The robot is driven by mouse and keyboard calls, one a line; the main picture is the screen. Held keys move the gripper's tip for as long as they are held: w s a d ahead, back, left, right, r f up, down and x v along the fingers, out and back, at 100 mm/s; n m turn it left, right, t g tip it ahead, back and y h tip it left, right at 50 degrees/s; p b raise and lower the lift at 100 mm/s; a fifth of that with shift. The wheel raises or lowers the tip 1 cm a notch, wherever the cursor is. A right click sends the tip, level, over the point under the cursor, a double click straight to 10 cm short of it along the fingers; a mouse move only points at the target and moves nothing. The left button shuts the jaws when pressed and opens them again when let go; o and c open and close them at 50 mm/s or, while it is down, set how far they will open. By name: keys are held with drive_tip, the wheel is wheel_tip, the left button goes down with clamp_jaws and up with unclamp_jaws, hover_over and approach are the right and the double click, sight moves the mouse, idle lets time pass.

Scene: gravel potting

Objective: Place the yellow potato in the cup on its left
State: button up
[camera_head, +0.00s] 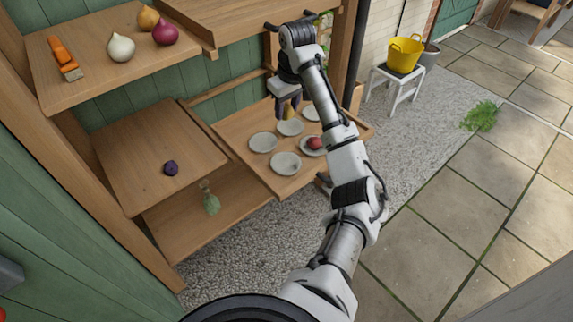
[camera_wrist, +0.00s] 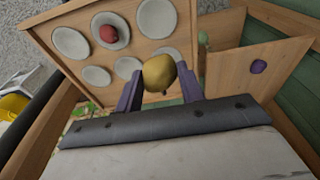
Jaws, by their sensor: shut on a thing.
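The yellow potato (camera_wrist: 159,73) is between the two fingers of my gripper (camera_wrist: 160,86) in the wrist view. My gripper is shut on it. In the head view my gripper (camera_head: 288,110) hangs over the far part of a wooden shelf, and only a little of the potato (camera_head: 288,113) shows. Several shallow pale grey dishes stand on that shelf, including a left one (camera_head: 263,142), a front one (camera_head: 286,163) and a middle one (camera_head: 290,127) just below my gripper. A red round thing (camera_head: 315,143) lies in the right dish (camera_head: 306,151). No deeper cup is plainly visible.
A purple round thing (camera_head: 171,168) lies on the left shelf (camera_head: 130,165). A green bottle-like thing (camera_head: 210,202) stands lower down. The upper shelf (camera_head: 80,85) holds an orange tool (camera_head: 62,55) and several onion-like things. A yellow bucket (camera_head: 404,53) stands on a white stool (camera_head: 395,82).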

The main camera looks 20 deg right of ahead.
wheel_tip(320, 180, down, 15)
drive_tip(key=shift+r+b, duration=0.15)
drive_tip(key=shift+b, duration=0.85)
drive_tip(key=shift+f, duration=2.45)
drive_tip(key=o, duration=1)
drive_tip(key=shift+f, duration=0.15)
wheel_tip(320, 180, up, 12)
drive_tip(key=s, duration=0.1)
drive_tip(key=shift+s+d+p, duration=0.35)
